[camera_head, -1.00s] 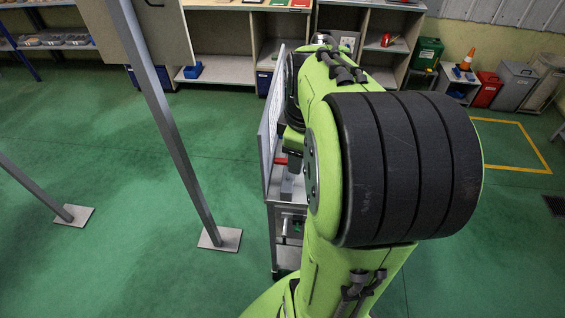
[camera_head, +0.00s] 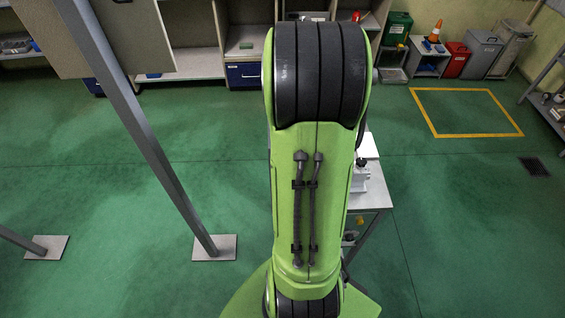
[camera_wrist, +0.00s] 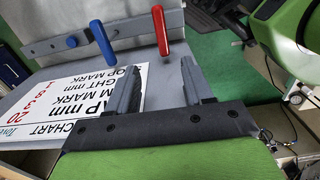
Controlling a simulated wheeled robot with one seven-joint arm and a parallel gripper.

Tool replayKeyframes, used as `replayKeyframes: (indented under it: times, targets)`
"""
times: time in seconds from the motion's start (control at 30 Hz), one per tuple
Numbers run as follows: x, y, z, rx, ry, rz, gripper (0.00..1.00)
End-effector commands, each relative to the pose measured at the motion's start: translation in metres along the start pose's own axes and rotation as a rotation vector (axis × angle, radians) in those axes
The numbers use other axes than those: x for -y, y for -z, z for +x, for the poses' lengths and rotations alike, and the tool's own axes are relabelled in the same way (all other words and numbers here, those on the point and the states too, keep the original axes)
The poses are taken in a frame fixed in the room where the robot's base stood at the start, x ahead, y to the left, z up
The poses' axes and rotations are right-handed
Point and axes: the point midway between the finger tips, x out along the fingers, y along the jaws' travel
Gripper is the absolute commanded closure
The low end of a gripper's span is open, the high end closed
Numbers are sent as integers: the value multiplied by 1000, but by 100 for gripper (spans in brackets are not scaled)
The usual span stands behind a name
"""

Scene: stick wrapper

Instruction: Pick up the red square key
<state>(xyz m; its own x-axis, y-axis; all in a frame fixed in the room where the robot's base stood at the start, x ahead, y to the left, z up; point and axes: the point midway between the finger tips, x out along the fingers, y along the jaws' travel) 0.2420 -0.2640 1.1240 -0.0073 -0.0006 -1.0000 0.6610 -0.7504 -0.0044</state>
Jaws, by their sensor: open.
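A red-handled key (camera_wrist: 160,31) stands out from a grey rail at the top middle of the wrist view. Its handle is a rounded red bar; whether its tip is square cannot be seen. A blue-handled key (camera_wrist: 103,43) is to its left on the same panel. My gripper (camera_wrist: 161,67) is open and empty, with its two dark fingers apart. In the picture the red handle's lower end lies just beyond the gap between the fingertips; I cannot tell the depth between them. In the head view my arm hides the gripper and both keys.
A white chart with printed text (camera_wrist: 85,98) is on the grey panel below the rail (camera_wrist: 125,34). In the head view, a workbench (camera_head: 372,196) shows right of my arm, and a grey post (camera_head: 150,150) stands left. Green floor is open around.

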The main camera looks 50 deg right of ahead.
Motion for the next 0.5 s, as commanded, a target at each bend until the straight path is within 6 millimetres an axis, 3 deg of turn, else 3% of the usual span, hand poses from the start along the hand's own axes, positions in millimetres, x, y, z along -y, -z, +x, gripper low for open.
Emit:
replayKeyframes:
  times: [0.3, 0.5]
  targets:
    - [2, -1, 80, 0, 7, 2, 49]
    - [1, -1, 105, 0, 4, 2, 49]
